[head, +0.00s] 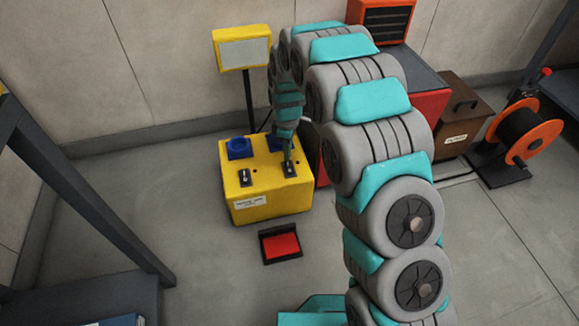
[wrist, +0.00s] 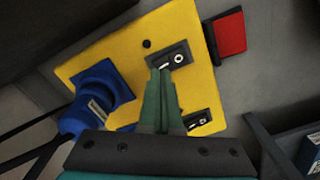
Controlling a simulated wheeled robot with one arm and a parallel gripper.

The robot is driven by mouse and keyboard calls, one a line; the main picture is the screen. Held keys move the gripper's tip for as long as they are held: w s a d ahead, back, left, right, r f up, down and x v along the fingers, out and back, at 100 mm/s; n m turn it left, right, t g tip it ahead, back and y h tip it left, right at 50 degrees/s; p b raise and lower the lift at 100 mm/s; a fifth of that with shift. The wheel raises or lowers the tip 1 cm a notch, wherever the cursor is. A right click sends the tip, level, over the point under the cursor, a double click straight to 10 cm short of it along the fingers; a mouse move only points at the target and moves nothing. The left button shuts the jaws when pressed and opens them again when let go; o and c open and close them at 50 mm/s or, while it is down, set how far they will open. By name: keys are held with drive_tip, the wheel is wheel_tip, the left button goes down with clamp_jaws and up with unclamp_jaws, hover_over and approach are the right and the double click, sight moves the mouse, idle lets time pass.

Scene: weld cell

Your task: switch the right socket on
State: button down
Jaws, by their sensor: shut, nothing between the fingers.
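A yellow socket box (head: 265,205) stands on the floor, with two blue sockets at its back and two dark switches on top. My gripper (head: 288,162) is shut and empty, pointing down at the right switch (head: 291,171). In the wrist view the fingertips (wrist: 160,73) overlap the edge of this switch (wrist: 181,51), beside its white bar mark; a white ring mark shows beyond. I cannot tell whether they touch, or which way the rocker is tilted. The left switch (head: 245,178) is clear of the gripper. The right socket (wrist: 105,80) is blue and partly hidden by my arm in the head view.
A yellow-framed panel (head: 243,53) on a post stands behind the box. A red pedal (head: 281,244) lies on the floor in front. A red cabinet (head: 428,110), a brown case (head: 462,126) and an orange reel (head: 530,130) stand right.

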drive_tip(key=shift+f, duration=1.15)
idle(0.6)
drive_tip(key=shift+r, duration=0.15)
drive_tip(key=shift+r+p, duration=1)
drive_tip(key=shift+r, duration=2.45)
drive_tip(key=s+d+r+m+p, duration=0.3)
drive_tip(key=s+d+r, duration=0.2)
drive_tip(key=s+r, duration=0.35)
drive_tip(key=s+d+r+m+p, duration=0.2)
drive_tip(key=s+d+r+m, duration=0.3)
drive_tip(key=s+r, duration=0.4)
drive_tip(key=s+d+r+m+p, duration=0.1)
drive_tip(key=s+d+r+m, duration=0.1)
drive_tip(key=s, duration=0.6)
drive_tip(key=s+d+r+m+g+p, duration=0.1)
drive_tip(key=s+d+r+m+p, duration=0.1)
drive_tip(key=s, duration=0.5)
drive_tip(key=s+d+r+m+p, duration=0.2)
drive_tip(key=s+r, duration=0.3)
drive_tip(key=s, duration=0.3)
drive_tip(key=shift+s+d+r+m+g, duration=0.3)
drive_tip(key=shift+d+r+m+g, duration=0.1)
drive_tip(key=shift+d+m, duration=0.25)
